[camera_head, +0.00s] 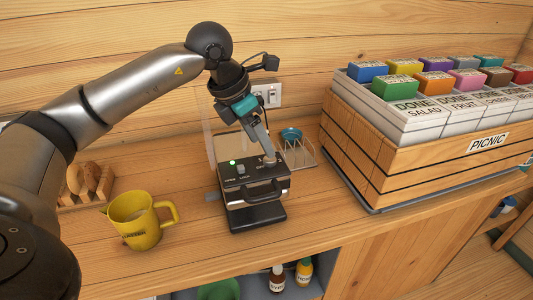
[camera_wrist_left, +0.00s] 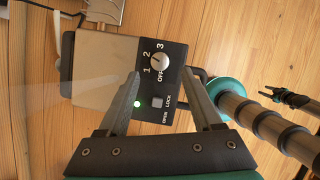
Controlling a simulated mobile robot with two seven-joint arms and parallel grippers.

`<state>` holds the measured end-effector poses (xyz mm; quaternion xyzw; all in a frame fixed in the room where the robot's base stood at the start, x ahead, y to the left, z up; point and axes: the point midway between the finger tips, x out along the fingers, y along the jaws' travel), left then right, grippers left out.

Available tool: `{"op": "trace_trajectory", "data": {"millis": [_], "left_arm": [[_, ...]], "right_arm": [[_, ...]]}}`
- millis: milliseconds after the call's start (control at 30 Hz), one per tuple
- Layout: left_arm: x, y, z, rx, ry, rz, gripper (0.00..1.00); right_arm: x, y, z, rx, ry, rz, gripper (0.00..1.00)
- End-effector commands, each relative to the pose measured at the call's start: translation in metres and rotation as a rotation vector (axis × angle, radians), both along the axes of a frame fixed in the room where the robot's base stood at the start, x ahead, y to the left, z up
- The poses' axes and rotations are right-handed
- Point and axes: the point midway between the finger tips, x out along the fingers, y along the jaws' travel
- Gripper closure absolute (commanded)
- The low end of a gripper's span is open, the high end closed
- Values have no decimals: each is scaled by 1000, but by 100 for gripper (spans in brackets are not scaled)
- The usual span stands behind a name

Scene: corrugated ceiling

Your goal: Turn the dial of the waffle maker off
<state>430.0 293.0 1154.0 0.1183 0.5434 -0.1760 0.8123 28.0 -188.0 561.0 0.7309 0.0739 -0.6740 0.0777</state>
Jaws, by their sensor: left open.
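The waffle maker (camera_head: 255,182) stands on the wooden counter, with its black handle towards the front. Its dark control panel carries a lit green lamp (camera_wrist_left: 137,103) and a pale round dial (camera_wrist_left: 160,61) with 1, 2, 3 and OFF marked around it. I cannot tell for sure which mark the dial points to. My left gripper (camera_wrist_left: 161,72) is open, with its two fingertips on either side of the dial; contact is unclear. In the head view my left gripper (camera_head: 268,155) reaches down to the dial from above. A small dark gripper (camera_wrist_left: 288,97), seemingly my right one, shows far off in the wrist view.
A yellow mug (camera_head: 136,220) and a wooden rack with bread (camera_head: 88,182) stand left of the waffle maker. A large wooden picnic crate (camera_head: 400,178) stands close on its right. A wall socket (camera_head: 270,95) is behind. Bottles (camera_head: 304,272) stand on the shelf below.

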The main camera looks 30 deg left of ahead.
Motion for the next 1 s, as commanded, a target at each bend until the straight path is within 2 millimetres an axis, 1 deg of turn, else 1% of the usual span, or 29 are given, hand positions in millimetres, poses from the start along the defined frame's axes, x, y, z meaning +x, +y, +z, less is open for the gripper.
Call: {"op": "trace_trajectory", "data": {"millis": [33,100,300,433,667,1000], "left_arm": [[3,-2,-10,-3,2,-2,34],[7,-4,-21,-2,3,0,34],[15,-7,-40,-2,0,0,34],[17,-8,-44,0,0,1,34],[17,-8,-44,-2,0,1,34],[17,-8,-44,-1,-1,0,72]], "right_arm": [[2,0,0,0,-3,0,50],[4,0,0,0,-6,0,50],[7,0,0,0,-11,0,50],[7,0,-1,1,-12,1,50],[8,0,0,1,-13,1,50],[8,0,0,1,-13,0,50]]}}
